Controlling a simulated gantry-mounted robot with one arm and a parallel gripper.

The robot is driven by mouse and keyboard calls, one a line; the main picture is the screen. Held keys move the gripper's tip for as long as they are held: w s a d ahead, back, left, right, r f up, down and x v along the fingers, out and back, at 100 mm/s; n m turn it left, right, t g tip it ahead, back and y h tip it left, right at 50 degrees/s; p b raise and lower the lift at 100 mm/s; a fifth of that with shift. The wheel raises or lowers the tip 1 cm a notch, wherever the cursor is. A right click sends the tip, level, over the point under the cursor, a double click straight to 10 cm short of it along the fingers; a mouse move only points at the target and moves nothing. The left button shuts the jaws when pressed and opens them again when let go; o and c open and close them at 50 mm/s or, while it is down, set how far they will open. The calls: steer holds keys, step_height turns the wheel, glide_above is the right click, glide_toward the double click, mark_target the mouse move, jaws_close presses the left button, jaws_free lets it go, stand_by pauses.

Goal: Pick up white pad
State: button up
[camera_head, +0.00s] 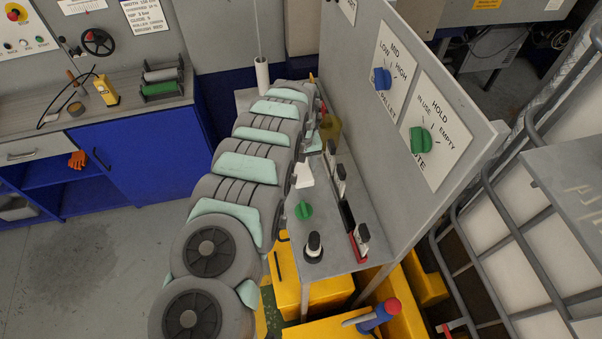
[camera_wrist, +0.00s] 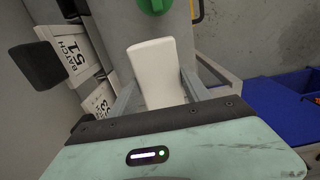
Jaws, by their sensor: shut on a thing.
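The white pad (camera_wrist: 154,68) is a pale rounded block in the wrist view. It sits between the two grey fingers of my gripper (camera_wrist: 158,88), which are shut on its sides. In the head view a white piece, which looks like the pad (camera_head: 304,175), shows beside my arm at the left edge of the grey bench (camera_head: 330,262). My arm hides most of the gripper there. I cannot tell whether the pad touches the bench.
A green knob (camera_head: 304,210) and a black-and-white knob (camera_head: 313,246) stand on the bench. Several black-and-white pieces line its right side, before an upright panel (camera_head: 365,130). Batch cards (camera_wrist: 72,62) show in the wrist view. A blue cabinet (camera_head: 135,150) stands left.

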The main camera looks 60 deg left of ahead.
mark_target(301, 168)
step_height(301, 168, up, 14)
steer(key=p, duration=0.3)
steer(key=shift+r+p, duration=0.2)
steer(key=shift+p, duration=0.15)
steer(key=s+a+r+p, duration=0.3)
steer(key=s+a+r, duration=0.3)
steer(key=s+a, duration=0.45)
steer(key=s+d+r+p, duration=0.1)
steer(key=s+r, duration=0.1)
steer(key=s, duration=1.1)
steer(key=s+d+r+p, duration=0.1)
steer(key=s+r, duration=0.2)
steer(key=s, duration=1)
steer(key=shift+s+d, duration=0.15)
steer(key=shift+s, duration=0.05)
